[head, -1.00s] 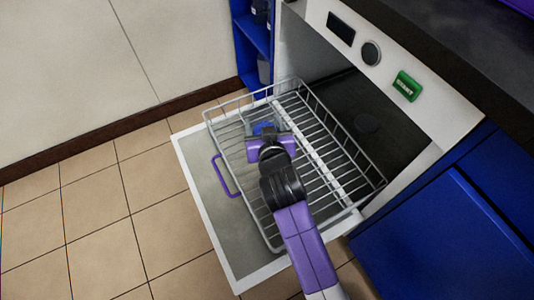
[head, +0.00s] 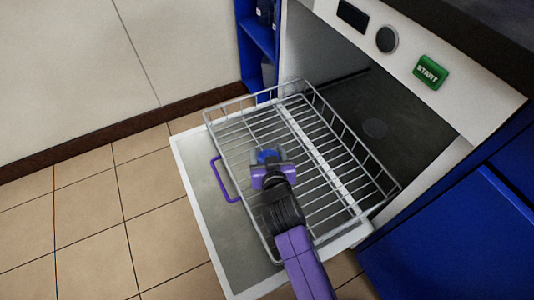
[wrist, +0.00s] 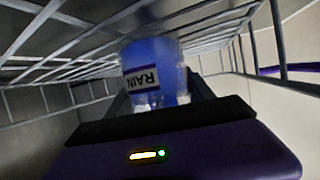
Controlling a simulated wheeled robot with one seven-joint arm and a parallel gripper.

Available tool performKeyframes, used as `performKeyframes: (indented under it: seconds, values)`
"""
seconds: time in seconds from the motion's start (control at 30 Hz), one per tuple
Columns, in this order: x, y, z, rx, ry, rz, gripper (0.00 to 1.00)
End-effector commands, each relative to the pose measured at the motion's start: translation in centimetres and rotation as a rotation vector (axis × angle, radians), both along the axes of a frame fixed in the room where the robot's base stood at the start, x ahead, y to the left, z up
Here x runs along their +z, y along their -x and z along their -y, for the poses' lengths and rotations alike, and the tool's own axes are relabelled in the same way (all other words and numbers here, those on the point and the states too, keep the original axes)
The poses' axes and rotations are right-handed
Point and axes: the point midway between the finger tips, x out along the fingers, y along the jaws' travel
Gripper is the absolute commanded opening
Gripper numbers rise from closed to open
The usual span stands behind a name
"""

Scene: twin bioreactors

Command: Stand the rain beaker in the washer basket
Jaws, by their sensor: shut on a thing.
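The washer basket (head: 340,150) is a wire rack pulled out over the open door. The beaker is over or inside the basket's near left part. I cannot tell whether its base touches the wires.
The lowered washer door (head: 205,225) lies under the basket. A purple handle (head: 222,180) is at the basket's left side. The green START button (head: 430,72) is on the panel above. Blue cabinets (head: 450,240) stand at the right. The rest of the basket is empty.

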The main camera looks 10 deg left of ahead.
Motion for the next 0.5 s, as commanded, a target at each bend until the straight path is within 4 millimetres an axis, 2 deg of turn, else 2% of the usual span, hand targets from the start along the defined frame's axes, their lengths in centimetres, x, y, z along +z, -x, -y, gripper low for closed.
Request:
performKeyframes:
  seconds: [0.23,0.27,0.37,0.5]
  values:
    - [-0.23,-0.03,0.0,0.0,0.0,0.001,0.18]
    - [-0.24,-0.02,0.0,0.0,0.0,0.0,0.63]
    - [-0.15,-0.02,0.01,0.0,0.0,0.0,0.83]
    - [-0.15,-0.02,0.01,0.0,0.0,0.0,0.83]
